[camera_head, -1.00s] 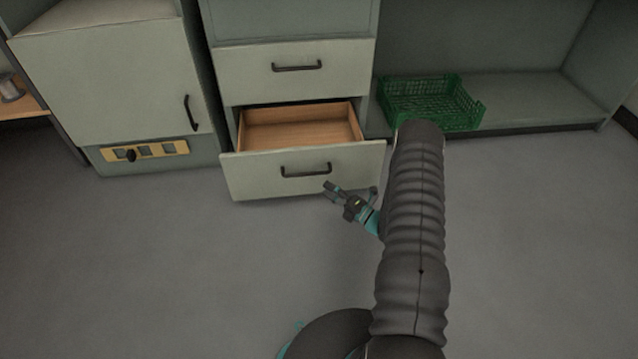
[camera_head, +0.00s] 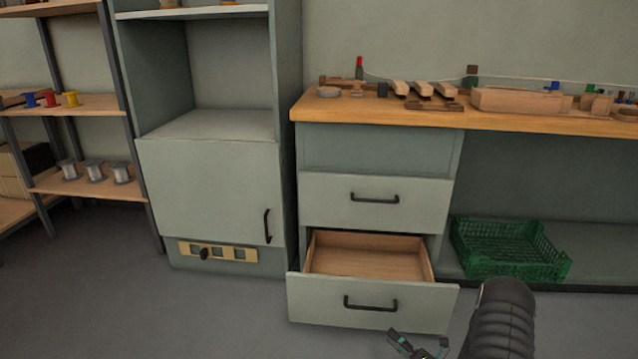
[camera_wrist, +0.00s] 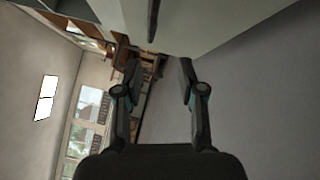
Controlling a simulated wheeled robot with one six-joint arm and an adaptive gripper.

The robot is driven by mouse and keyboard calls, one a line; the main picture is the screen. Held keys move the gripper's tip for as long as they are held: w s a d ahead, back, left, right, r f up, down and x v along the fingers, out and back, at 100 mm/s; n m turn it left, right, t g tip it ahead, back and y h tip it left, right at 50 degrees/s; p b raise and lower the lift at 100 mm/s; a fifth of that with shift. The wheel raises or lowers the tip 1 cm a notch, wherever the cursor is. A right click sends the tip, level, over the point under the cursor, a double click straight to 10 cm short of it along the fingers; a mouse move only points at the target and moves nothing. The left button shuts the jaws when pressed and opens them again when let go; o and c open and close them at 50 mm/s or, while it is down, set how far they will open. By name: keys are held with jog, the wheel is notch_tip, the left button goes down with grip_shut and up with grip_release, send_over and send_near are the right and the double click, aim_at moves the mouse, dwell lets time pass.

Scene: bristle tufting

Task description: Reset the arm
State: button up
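My gripper (camera_head: 418,345) is at the bottom edge of the head view, low in front of the open drawer and beside my dark arm. In the wrist view my gripper (camera_wrist: 160,75) has its two fingers spread apart with nothing between them. The open lower drawer (camera_head: 372,302) is pulled out and its wooden inside is empty. In the wrist view a pale panel, which looks like the drawer front, is close beyond the fingertips; I cannot tell whether they touch it.
A workbench (camera_head: 400,119) holds wooden blocks and small parts. A green crate (camera_head: 510,250) stands on the low shelf beneath it. A closed cabinet (camera_head: 210,190) is left of the drawers. A shelf with spools (camera_head: 95,172) is at far left. The floor in front is clear.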

jog(key=s+a+f+n+g+y, duration=0.2)
jog(key=s+a+n+g+y, duration=0.1)
jog(key=s+a+n+g, duration=0.5)
jog(key=s+a+r+n+g+h, duration=0.1)
jog(key=s+r+n+g, duration=0.7)
jog(key=n, duration=0.5)
jog(key=s+r+n+t+h+p, duration=0.2)
jog(key=s+r+n+h, duration=0.2)
jog(key=r, duration=0.9)
jog(key=s+r+n+t+h+p, duration=0.2)
jog(key=s+r+n+h, duration=0.3)
jog(key=r+n, duration=0.5)
jog(key=s+r+n+t+h+p, duration=0.2)
jog(key=s+r+n+h, duration=0.2)
jog(key=r, duration=1.4)
jog(key=s+n, duration=0.3)
jog(key=n, duration=0.1)
jog(key=shift+s+r+t+h, duration=0.2)
jog(key=shift+t+h, duration=0.1)
